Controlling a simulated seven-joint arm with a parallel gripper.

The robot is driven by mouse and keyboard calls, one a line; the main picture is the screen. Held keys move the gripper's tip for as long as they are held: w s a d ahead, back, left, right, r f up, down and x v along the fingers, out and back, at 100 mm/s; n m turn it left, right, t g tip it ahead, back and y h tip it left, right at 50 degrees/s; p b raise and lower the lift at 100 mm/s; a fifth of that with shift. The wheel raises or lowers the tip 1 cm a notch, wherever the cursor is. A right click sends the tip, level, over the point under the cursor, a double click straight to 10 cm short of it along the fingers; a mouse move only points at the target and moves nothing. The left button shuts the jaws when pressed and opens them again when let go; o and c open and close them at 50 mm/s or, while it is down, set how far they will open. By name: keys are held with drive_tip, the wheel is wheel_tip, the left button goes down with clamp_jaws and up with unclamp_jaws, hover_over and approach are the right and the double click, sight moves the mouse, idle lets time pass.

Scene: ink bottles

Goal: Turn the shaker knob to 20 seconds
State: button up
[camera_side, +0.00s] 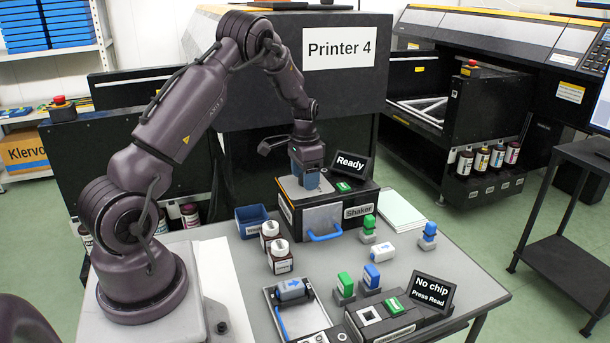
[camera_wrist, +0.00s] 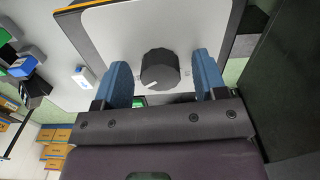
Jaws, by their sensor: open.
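The shaker (camera_side: 325,212) is a black box with a silver front, a blue handle and a "Shaker" label. Its small screen (camera_side: 350,163) reads "Ready". In the wrist view the black round knob (camera_wrist: 160,70) sits on the shaker's pale top plate (camera_wrist: 122,30), with a white pointer mark toward its lower left. My gripper (camera_wrist: 163,80) is open, with one blue finger on each side of the knob and a visible gap to it. In the side view my gripper (camera_side: 306,180) points down over the shaker top and hides the knob. The dial's time marks are too small to read.
Two brown bottles with white caps (camera_side: 280,258) and a blue bin (camera_side: 252,220) stand left of the shaker. Blue, green and white blocks (camera_side: 382,251) lie to the right and front. A chip reader with a "No chip" screen (camera_side: 433,292) is at the front right.

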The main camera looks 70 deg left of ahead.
drive_tip(key=c, duration=0.9)
drive_tip(key=n, duration=0.6)
drive_tip(key=shift+d, duration=0.1)
drive_tip(key=n, duration=0.5)
drive_tip(key=shift+r+n, duration=0.1)
drive_tip(key=shift+n, duration=0.2)
drive_tip(key=o, duration=0.9)
